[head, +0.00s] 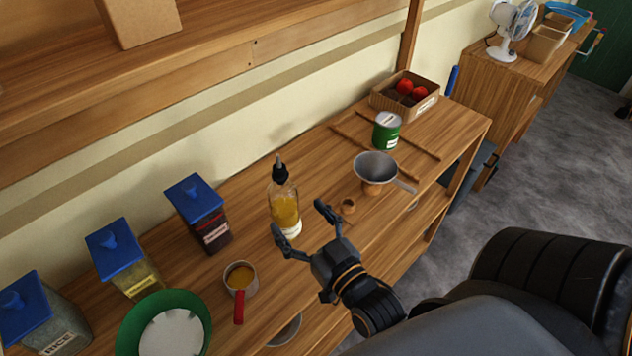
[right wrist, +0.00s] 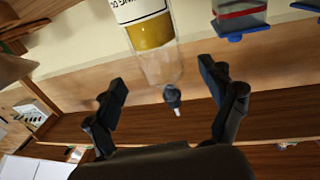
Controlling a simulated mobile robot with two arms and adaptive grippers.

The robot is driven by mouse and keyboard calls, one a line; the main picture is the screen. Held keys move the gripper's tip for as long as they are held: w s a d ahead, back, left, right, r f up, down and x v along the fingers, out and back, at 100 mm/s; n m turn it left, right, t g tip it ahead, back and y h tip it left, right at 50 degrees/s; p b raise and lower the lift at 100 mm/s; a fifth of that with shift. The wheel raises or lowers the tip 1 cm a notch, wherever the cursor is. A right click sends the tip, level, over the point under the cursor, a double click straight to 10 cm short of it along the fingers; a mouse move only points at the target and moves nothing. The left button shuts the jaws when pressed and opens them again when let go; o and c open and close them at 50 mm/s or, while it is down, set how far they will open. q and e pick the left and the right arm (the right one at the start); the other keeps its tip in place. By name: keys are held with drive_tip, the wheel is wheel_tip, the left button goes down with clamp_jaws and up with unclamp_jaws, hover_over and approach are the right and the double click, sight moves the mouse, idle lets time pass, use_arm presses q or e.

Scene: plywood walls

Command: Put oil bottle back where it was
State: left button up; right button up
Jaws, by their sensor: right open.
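The oil bottle (head: 285,208), clear with yellow oil, a pale label and a black pourer top, stands upright on the wooden table. My right gripper (head: 300,220) is open, its fingers pointing at the bottle from the front right. In the right wrist view the bottle (right wrist: 152,36) appears upside down, ahead of and in line with the gap between the open fingers (right wrist: 163,78). The fingers are not closed on it, and I cannot tell whether one touches it. My left gripper is not in view.
A measuring cup (head: 240,277) with a red handle, a green bowl (head: 136,318) and several blue-lidded containers stand to the left.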

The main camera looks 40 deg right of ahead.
drive_tip(key=shift+s+b, duration=0.6)
drive_tip(key=shift+s, duration=2.3)
